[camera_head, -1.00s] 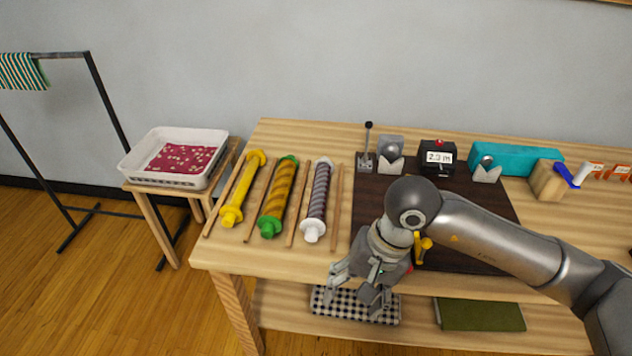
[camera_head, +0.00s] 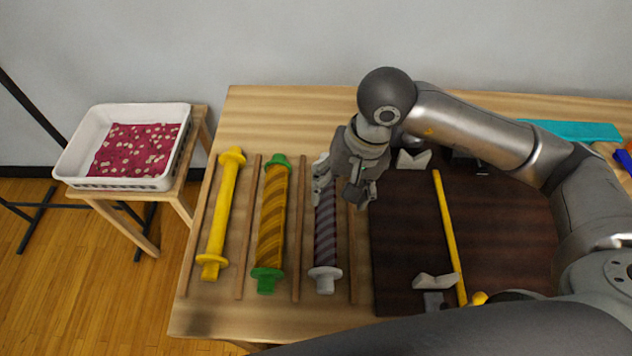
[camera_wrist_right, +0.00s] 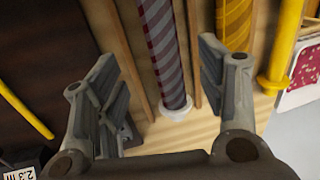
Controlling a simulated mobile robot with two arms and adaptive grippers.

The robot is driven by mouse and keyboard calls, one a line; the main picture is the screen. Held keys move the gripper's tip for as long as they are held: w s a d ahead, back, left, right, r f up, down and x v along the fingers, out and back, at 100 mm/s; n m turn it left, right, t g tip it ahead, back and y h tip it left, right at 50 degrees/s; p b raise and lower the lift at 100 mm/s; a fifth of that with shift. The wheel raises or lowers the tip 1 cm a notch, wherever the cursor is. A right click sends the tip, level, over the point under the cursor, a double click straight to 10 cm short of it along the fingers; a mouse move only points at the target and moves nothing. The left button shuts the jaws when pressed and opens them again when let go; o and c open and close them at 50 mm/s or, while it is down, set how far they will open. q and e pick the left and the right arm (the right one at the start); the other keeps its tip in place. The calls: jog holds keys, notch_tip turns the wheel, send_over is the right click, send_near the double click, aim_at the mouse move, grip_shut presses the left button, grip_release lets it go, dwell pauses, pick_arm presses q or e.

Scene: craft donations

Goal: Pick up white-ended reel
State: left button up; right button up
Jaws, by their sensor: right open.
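The white-ended reel (camera_head: 326,236) lies on the table between two wooden strips, wound with purple-grey striped material. Its near white end shows in the head view; its far end is partly hidden by my right gripper. My right gripper (camera_head: 341,198) is open above the reel's far half. In the right wrist view the reel (camera_wrist_right: 165,45) runs between the open fingers (camera_wrist_right: 160,85), with a white end (camera_wrist_right: 174,110) near them. I see nothing held. My left gripper is in neither current view.
A green-ended reel (camera_head: 271,215) and a yellow reel (camera_head: 223,210) lie to the left, separated by wooden strips (camera_head: 299,230). A dark board (camera_head: 410,230) with a yellow rod (camera_head: 447,230) lies to the right. A white basket (camera_head: 77,150) stands on a stool at left.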

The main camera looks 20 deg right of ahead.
aim_at(328, 214)
jog(key=f, duration=0.2)
jog(key=a+f, duration=0.1)
jog(key=f, duration=0.1)
jog(key=shift+p, duration=0.35)
jog(key=shift+f, duration=0.65)
jog(key=f+p, duration=0.1)
jog(key=f, duration=0.1)
jog(key=a+f+p, duration=0.1)
jog(key=f, duration=0.1)
jog(key=shift+a, duration=0.1)
jog(key=shift+f, duration=0.4)
jog(key=shift+w+f, duration=0.1)
jog(key=shift+f, duration=0.05)
pick_arm(q)
jog(key=shift+g, duration=0.3)
jog(key=s+r, duration=0.2)
jog(key=s, duration=0.1)
jog(key=shift+s+a+r, duration=0.2)
jog(key=shift+s, duration=0.1)
pick_arm(e)
jog(key=c, duration=1.2)
